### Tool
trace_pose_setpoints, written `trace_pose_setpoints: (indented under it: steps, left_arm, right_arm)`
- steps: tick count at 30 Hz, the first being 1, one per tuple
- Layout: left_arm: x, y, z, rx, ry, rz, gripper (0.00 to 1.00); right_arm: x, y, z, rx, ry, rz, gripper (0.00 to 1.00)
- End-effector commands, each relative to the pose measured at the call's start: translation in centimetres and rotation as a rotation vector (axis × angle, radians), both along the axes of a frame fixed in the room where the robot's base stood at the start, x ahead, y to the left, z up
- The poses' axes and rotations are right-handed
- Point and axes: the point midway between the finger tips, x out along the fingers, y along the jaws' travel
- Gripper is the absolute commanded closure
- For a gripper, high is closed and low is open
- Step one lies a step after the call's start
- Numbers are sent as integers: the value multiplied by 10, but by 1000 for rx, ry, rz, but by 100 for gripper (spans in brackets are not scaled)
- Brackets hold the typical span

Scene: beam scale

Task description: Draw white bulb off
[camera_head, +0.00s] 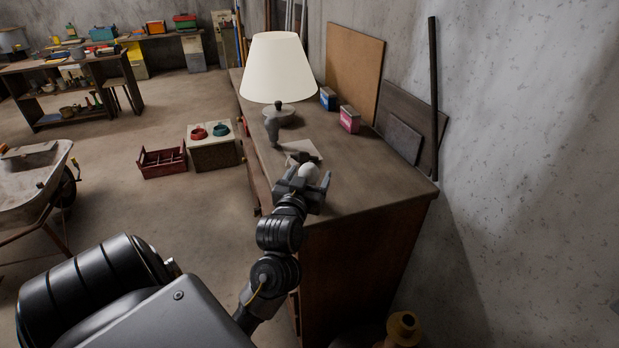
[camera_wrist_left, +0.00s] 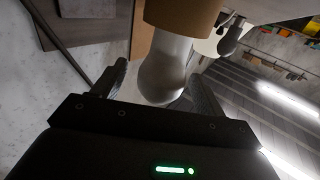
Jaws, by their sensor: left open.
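The white bulb (camera_head: 308,172) is at the near end of the workbench, partly hidden by my left gripper (camera_head: 304,187). In the left wrist view the pale bulb (camera_wrist_left: 164,72) sits between the two fingers of my left gripper (camera_wrist_left: 155,88), its neck running up to a brown round piece (camera_wrist_left: 182,14). The gripper is open, with a finger on either side of the bulb. I cannot tell whether either finger touches it. My right gripper is not in view.
The workbench (camera_head: 350,190) holds a lamp with a cream shade (camera_head: 277,68), a dark grey bulb-shaped object (camera_head: 272,128), a blue box (camera_head: 328,98) and a pink box (camera_head: 349,120). Boards lean on the wall behind. A red crate (camera_head: 163,162) stands on the floor.

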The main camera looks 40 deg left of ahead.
Motion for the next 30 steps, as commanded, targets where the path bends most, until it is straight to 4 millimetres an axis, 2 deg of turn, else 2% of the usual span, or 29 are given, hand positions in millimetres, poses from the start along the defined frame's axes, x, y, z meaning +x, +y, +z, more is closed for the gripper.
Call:
trace_pose_setpoints:
  steps: [3,10,21,30]
  left_arm:
    - [8,4,0,0,0,1,28]
    - [9,5,-1,-3,0,1,28]
    - [8,5,-1,-3,0,1,76]
    - [9,5,1,-3,0,1,76]
  right_arm:
    - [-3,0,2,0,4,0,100]
    - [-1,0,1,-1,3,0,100]
    - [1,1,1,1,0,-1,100]
    - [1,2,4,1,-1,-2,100]
